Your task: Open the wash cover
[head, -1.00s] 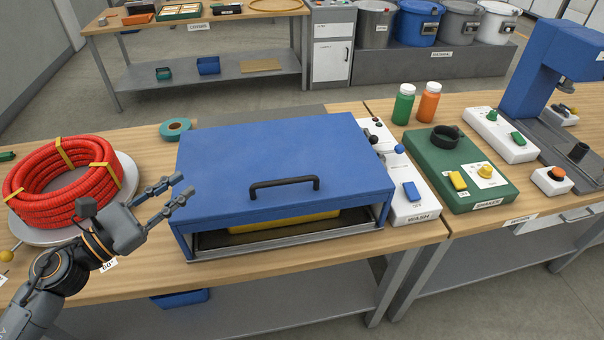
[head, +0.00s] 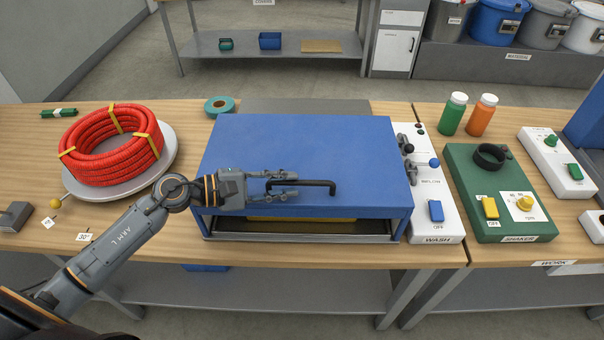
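The blue wash cover (head: 300,145) lies over the wash unit on the bench, with a low gap along its front edge. A yellow item (head: 300,219) shows in that gap. The cover's black bar handle (head: 325,184) sits near its front. My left gripper (head: 292,184) is over the front of the cover, pointing right, at the left end of the handle. Its two fingers are apart, one on the far side and one on the near side of the bar. I cannot tell whether they touch it. My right gripper is out of view.
A red corrugated conduit coil (head: 112,146) lies on a round plate at left. The white wash control panel (head: 431,190) adjoins the cover on the right. Beyond it are the green shaker (head: 480,165), a green bottle (head: 453,114) and an orange bottle (head: 481,115).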

